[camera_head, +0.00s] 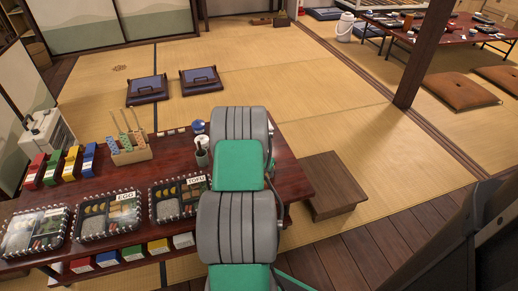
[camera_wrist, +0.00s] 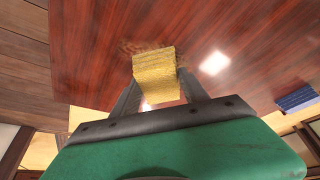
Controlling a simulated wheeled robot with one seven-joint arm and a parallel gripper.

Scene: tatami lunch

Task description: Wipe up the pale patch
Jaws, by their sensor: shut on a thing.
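My gripper (camera_wrist: 157,88) shows in the wrist view with its two fingers on either side of a yellow sponge (camera_wrist: 154,72). It is shut on the sponge, which is over the dark red table (camera_wrist: 95,50). I cannot tell whether the sponge touches the wood. A faint, lighter brownish smudge (camera_wrist: 127,47) shows at the sponge's far edge; I cannot tell if it is the pale patch. A bright white spot (camera_wrist: 214,63) to the right looks like a light reflection. In the head view my arm hides the gripper and sponge.
The table (camera_head: 292,172) bears several bento boxes (camera_head: 108,215), a wooden caddy (camera_head: 128,150), coloured boxes (camera_head: 73,163) and a cup (camera_head: 202,154) close to my arm. A blue object (camera_wrist: 297,98) lies right in the wrist view. A wooden step (camera_head: 333,180) stands right of the table.

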